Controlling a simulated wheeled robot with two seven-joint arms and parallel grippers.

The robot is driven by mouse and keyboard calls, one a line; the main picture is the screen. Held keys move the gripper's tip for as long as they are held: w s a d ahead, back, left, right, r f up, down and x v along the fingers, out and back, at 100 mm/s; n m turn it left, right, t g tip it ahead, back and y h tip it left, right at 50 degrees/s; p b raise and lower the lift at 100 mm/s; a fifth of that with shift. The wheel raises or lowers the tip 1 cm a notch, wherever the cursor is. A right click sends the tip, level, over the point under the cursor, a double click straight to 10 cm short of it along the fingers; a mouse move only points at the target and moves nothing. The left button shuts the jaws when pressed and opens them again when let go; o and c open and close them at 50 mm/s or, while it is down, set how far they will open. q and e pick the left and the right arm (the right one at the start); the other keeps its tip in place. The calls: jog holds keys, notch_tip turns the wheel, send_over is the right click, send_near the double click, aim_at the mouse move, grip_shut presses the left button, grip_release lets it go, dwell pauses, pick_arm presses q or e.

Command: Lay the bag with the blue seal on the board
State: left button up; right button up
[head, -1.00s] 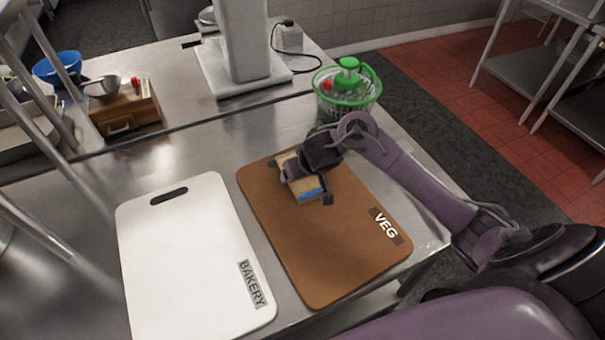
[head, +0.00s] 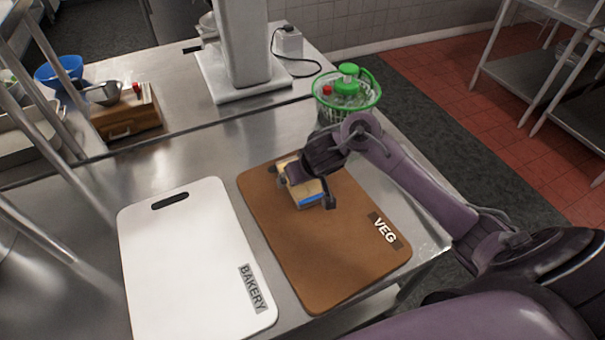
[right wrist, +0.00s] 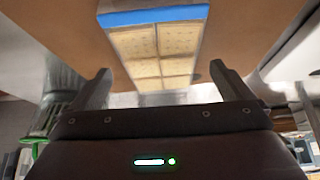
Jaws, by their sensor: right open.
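The bag with the blue seal (head: 311,198) lies on the brown board marked VEG (head: 330,255), towards its far part. It is pale yellow with square segments and a blue strip at one end; the right wrist view shows the bag (right wrist: 150,50) from close up. My right gripper (head: 305,187) is above the bag and partly hides it. In the right wrist view the gripper (right wrist: 162,88) is open, its fingers on either side of the bag's near end, with a gap visible at each side. My left gripper is not in view.
A white board marked BAKERY (head: 195,265) lies left of the brown board. A green-rimmed basket (head: 346,95) with bottles stands beyond the brown board. A wooden box (head: 125,115) and a blue bowl (head: 57,70) are at the back left. Bare steel table lies between.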

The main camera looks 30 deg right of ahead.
jog(key=p+v, duration=0.5)
jog(key=v, duration=0.5)
jog(key=shift+p, duration=0.35)
